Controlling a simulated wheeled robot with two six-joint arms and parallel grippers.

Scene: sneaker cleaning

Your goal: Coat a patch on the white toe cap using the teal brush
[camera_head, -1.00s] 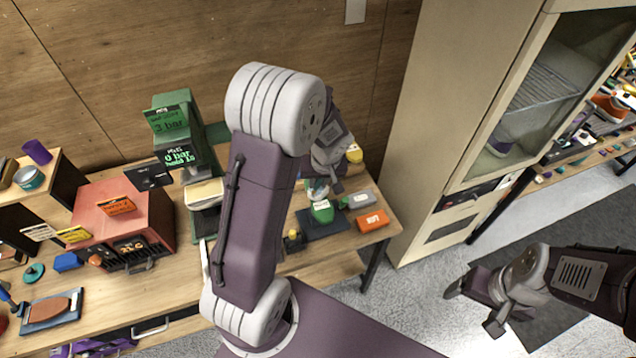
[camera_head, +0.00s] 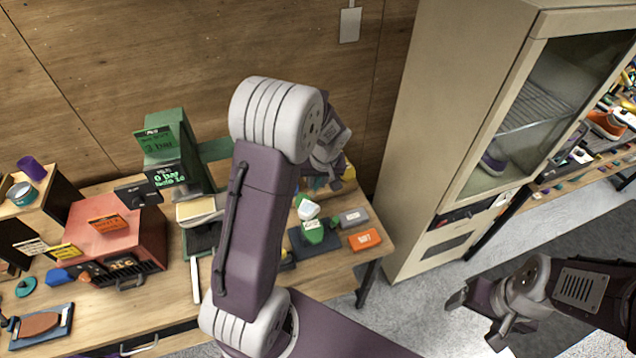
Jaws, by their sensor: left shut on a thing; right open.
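A green sneaker (camera_head: 314,233) with a white toe cap (camera_head: 308,209) stands on a dark mat (camera_head: 322,249) near the right end of the workbench. My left gripper (camera_head: 324,182) is behind its own arm, just above and beyond the toe cap. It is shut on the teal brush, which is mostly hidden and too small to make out. I cannot see the bristles touching the toe cap. My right gripper (camera_head: 476,322) is open and empty, over the floor to the right of the bench.
An orange box (camera_head: 365,239) and a grey block (camera_head: 353,217) lie right of the sneaker. A red box (camera_head: 113,228) and a green machine (camera_head: 172,150) stand further left. A tall beige cabinet (camera_head: 446,130) stands right of the bench. My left arm covers the bench's middle.

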